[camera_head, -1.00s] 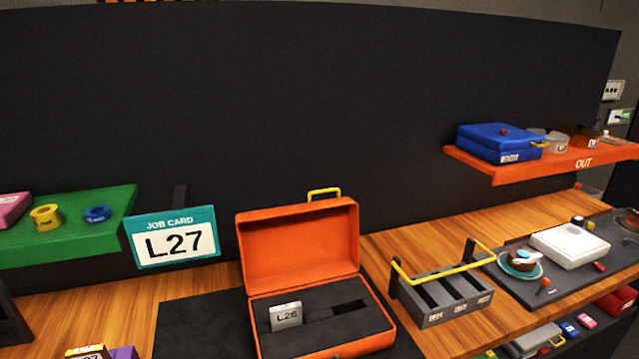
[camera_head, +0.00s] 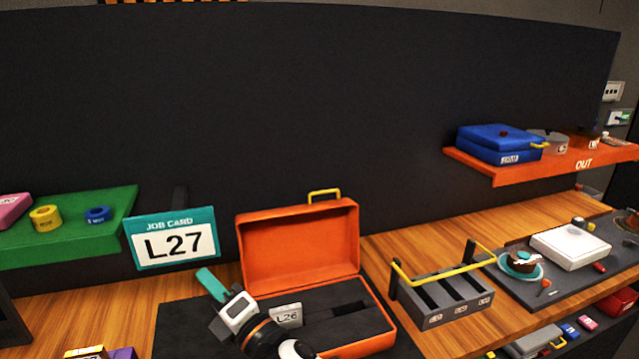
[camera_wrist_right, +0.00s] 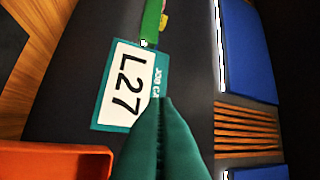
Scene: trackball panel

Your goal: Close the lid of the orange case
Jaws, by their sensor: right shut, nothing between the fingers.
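The orange case (camera_head: 352,350) stands on the dark mat with its lid (camera_head: 300,245) raised upright at the back and a yellow handle (camera_head: 324,194) on top. A grey block labelled L26 (camera_head: 287,315) sits in the dark insert. My right gripper (camera_head: 212,284) is shut and empty, with teal fingers, left of the case; my wrist hides the case's front left part. The shut fingers also show in the right wrist view (camera_wrist_right: 162,105), with an orange part of the case (camera_wrist_right: 55,160) at lower left. My left gripper is not in view.
A job card reading L27 (camera_head: 172,238) stands behind my right gripper. A green shelf (camera_head: 65,240) is at left. An orange OUT shelf (camera_head: 560,165) holds a blue case (camera_head: 498,143).

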